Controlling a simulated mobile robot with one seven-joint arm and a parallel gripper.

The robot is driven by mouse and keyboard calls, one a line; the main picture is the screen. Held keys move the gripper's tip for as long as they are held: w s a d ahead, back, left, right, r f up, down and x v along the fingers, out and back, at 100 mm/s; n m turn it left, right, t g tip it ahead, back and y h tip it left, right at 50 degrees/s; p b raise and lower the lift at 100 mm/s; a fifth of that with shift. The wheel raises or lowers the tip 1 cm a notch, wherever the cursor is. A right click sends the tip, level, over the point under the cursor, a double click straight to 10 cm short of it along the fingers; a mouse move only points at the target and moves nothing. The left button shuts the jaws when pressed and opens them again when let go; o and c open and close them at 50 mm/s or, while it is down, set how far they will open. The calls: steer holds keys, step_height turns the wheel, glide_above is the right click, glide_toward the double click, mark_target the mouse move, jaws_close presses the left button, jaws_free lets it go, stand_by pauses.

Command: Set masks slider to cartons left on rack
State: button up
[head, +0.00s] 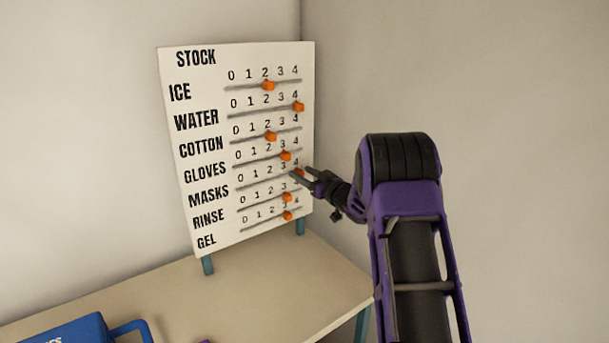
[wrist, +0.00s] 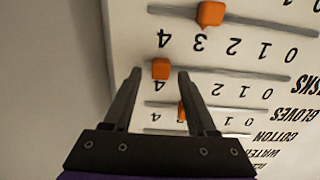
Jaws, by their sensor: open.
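The white stock board (head: 190,150) stands on the table, with orange sliders on several rows. The MASKS slider (head: 299,173) is at the right end of its track, at the 4, partly hidden by my gripper. My gripper (head: 302,175) is open at the board's right edge. In the upside-down wrist view, the MASKS slider (wrist: 160,68) lies between the two open fingertips (wrist: 159,73), with a gap on each side. No rack or cartons are in view.
The RINSE slider (head: 287,197) is just below, at 3. The GLOVES slider (head: 286,155) is just above, at 3, and one finger partly covers it in the wrist view. A blue box (head: 70,332) lies at the table's front left. The table (head: 270,290) before the board is clear.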

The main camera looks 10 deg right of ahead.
steer(key=shift+c, duration=0.3)
jaws_close()
stand_by(1.0)
steer(key=shift+a, duration=0.1)
